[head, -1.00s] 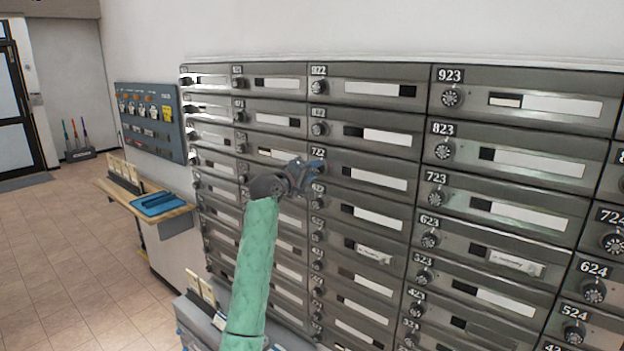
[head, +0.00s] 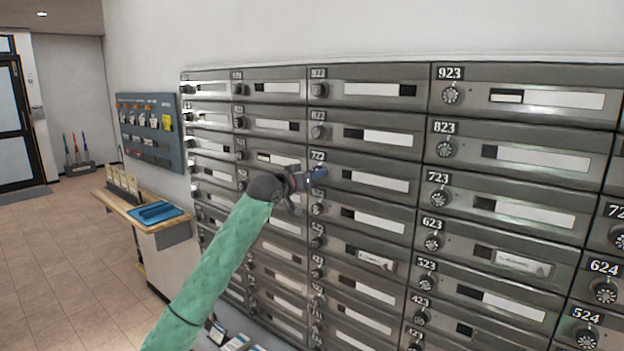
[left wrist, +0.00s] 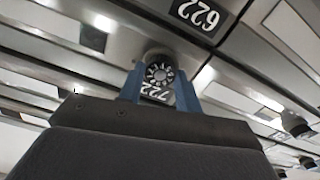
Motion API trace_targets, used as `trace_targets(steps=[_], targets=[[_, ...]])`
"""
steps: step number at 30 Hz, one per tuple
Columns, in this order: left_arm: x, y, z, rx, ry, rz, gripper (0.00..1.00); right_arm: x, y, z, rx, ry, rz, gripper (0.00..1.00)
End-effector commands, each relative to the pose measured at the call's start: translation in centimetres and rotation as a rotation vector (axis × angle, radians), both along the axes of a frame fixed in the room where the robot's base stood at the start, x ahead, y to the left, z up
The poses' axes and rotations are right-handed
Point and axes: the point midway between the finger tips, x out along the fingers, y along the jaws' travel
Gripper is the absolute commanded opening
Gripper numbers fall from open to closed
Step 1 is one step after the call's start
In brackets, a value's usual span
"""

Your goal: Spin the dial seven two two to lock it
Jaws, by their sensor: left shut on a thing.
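The mailbox marked 722 (head: 372,178) is in the third column of the metal mailbox wall in the head view. My left gripper (head: 312,177) is at its dial, which is mostly hidden by the gripper in that view. In the left wrist view the round dial (left wrist: 160,73) sits between the two blue fingers of my left gripper (left wrist: 160,88), with the 722 plate (left wrist: 157,92) beside it. The fingers are shut on the dial. My right gripper is not in view.
Neighbouring dials, such as those of 723 (head: 438,198) and 822 (head: 318,132), stick out from the wall. A wooden shelf (head: 135,208) with a blue tray (head: 158,212) is at the left. A board (head: 150,130) hangs above it. Tiled floor is open at the left.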

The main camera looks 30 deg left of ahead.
Motion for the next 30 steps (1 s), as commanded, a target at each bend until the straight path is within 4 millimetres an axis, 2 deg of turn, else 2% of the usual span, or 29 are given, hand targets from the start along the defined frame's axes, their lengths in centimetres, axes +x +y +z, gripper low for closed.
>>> trace_targets(steps=[6,12,23,30], targets=[[0.0,0.0,-0.3,0.210,-0.011,0.000,0.11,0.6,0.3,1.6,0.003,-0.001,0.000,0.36],[0.0,0.0,-0.2,0.396,-0.026,0.000,0.11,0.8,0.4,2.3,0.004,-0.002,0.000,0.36],[0.0,0.0,-0.1,0.668,-0.050,0.000,0.11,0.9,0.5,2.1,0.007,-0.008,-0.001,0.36],[0.0,-0.1,-0.1,0.769,-0.058,0.000,0.11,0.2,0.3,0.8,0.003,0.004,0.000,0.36]])
